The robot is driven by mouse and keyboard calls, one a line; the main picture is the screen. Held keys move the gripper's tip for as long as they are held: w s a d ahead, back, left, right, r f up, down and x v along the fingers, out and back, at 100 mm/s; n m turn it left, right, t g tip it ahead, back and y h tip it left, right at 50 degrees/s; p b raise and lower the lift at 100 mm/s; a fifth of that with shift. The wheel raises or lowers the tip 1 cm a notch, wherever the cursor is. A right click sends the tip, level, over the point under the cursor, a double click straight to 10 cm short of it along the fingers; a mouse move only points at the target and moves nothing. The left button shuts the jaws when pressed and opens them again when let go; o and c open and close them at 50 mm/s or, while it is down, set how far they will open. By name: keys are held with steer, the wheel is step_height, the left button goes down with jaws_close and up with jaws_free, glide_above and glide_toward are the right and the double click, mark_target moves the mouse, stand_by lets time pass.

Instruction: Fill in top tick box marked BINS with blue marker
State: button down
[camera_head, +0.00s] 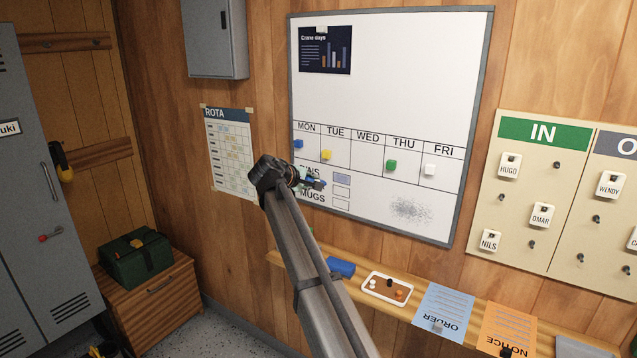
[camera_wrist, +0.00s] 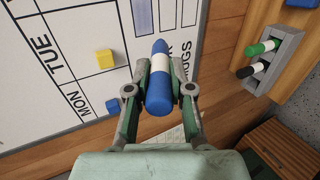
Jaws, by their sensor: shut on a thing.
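The whiteboard (camera_head: 390,75) hangs on the wood wall. Its lower left has the BINS label (camera_head: 309,171), partly hidden by my gripper, and MUGS below. The top tick box (camera_head: 342,178) shows bluish-grey shading; the boxes below it look white. A shaded box (camera_wrist: 142,16) also shows in the wrist view. My gripper (camera_head: 313,182) is just left of the top box, close to the board. In the wrist view my gripper (camera_wrist: 159,90) is shut on the blue marker (camera_wrist: 158,97), which has a white band and points toward the board. Whether its tip touches is unclear.
Blue (camera_head: 299,144), yellow (camera_head: 326,155), green (camera_head: 391,165) and white magnets sit on the day row. A grey holder (camera_wrist: 272,62) holds green and black markers. The ledge below carries a blue block (camera_head: 341,268), a tray (camera_head: 388,288) and papers.

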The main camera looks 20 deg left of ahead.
steer(key=shift+w+d+f+t+b, duration=0.2)
steer(key=shift+w+f+t+b, duration=0.4)
steer(key=shift+w+b, duration=0.6)
steer(key=shift+w+d+f+b, duration=0.1)
steer(key=shift+w+f+b, duration=0.3)
steer(key=shift+b, duration=0.6)
steer(key=shift+w+d+t+h+b, duration=0.15)
steer(key=shift+w+t+h+b, duration=0.15)
steer(key=shift+w+t+b, duration=0.4)
steer(key=shift+w, duration=0.1)
steer(key=shift+w+d, duration=0.15)
steer(key=shift+w, duration=0.55)
steer(key=shift+d, duration=0.15)
steer(key=shift+s+d, duration=0.2)
steer(key=shift+d, duration=0.15)
